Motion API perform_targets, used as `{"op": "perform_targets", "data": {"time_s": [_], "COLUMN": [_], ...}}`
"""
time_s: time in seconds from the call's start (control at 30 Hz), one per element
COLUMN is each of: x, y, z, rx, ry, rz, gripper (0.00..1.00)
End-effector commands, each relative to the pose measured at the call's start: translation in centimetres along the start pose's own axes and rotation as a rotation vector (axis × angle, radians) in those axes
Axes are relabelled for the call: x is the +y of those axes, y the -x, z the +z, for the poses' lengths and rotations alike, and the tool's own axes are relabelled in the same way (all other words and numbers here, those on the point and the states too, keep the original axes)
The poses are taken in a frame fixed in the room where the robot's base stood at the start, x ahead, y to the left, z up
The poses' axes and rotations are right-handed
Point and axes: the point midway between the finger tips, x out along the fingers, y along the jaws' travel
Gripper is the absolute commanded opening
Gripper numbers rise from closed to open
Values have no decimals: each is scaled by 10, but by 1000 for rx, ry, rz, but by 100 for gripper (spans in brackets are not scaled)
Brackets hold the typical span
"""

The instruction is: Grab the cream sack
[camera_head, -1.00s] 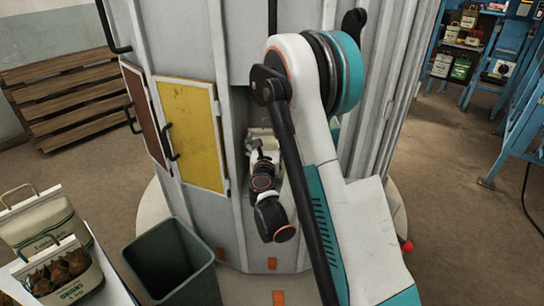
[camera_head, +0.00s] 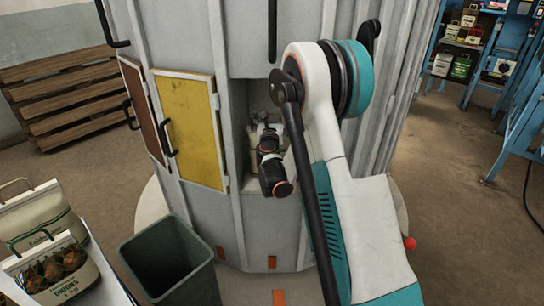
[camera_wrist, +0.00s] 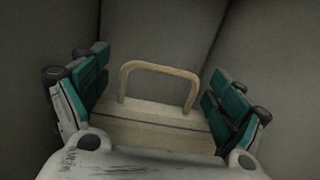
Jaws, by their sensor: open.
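The cream sack (camera_wrist: 155,136) is in the wrist view, inside a narrow grey compartment. Its tan loop handle (camera_wrist: 160,68) stands upright. My gripper (camera_wrist: 160,92) is open, with one teal-padded finger on each side of the handle. The handle lies between the fingers, and neither finger clearly touches it. The lower part of the sack is hidden by my gripper's body. In the head view my gripper (camera_head: 262,122) reaches into the open compartment of the tall grey cabinet, and my wrist hides most of what is inside.
A yellow door (camera_head: 190,128) is left of the compartment. A dark green bin (camera_head: 172,265) stands on the floor in front. Sacks, one marked onions (camera_head: 62,278), sit on a table at lower left. Blue shelves (camera_head: 490,60) hold more sacks at the far right. Compartment walls are close around my gripper.

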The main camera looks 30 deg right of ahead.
Motion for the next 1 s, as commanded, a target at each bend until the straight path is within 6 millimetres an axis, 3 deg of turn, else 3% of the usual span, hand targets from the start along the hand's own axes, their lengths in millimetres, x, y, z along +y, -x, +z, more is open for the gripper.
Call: {"op": "perform_targets", "data": {"time_s": [0.27,0.63,1.0], "x": [0,0,0], "y": [-2,-2,-1], "z": [1,1,4], "rx": [0,0,0], "ry": [0,0,1], "rz": [0,0,0], "gripper": [86,3,0]}}
